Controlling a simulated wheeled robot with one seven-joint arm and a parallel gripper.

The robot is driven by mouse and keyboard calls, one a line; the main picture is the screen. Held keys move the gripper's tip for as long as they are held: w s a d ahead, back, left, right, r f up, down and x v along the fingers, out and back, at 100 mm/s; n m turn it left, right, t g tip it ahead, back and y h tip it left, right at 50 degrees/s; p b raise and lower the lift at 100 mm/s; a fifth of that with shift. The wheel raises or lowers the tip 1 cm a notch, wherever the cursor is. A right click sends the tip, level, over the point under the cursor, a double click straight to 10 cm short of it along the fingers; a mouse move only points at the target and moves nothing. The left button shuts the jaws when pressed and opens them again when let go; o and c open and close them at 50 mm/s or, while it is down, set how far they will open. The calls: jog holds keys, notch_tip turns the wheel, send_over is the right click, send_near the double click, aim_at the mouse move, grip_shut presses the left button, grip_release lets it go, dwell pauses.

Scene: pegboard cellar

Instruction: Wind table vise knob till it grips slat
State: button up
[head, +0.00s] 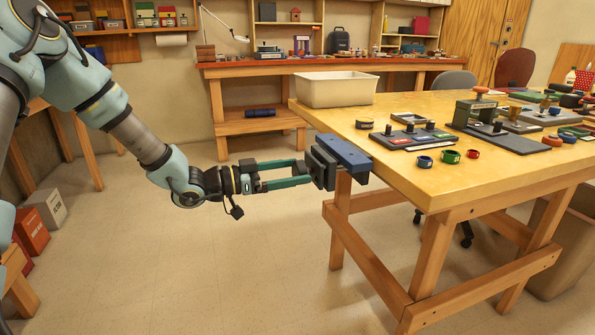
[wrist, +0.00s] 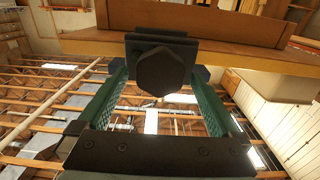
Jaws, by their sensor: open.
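The table vise (head: 343,152), with a blue body and dark jaw plates, is fixed at the left edge of the wooden table. In the wrist view, which appears upside down, its dark faceted knob (wrist: 160,73) faces me. My gripper (head: 306,171) is level in front of the vise, with its green fingers reaching toward it. The fingers are open, one on each side of the knob, with gaps showing in the wrist view. In the head view the knob is mostly hidden by the fingers.
The table (head: 405,170) holds a white bin (head: 337,88) behind the vise. Farther right are dark trays (head: 412,136), coloured rings (head: 450,156) and other tools. A workbench (head: 330,65) stands along the back wall. The floor below my gripper is clear.

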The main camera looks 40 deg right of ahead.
jog(key=shift+s+d, duration=0.25)
jog(key=shift+d, duration=0.4)
jog(key=c, duration=1.3)
jog(key=shift+c, duration=0.2)
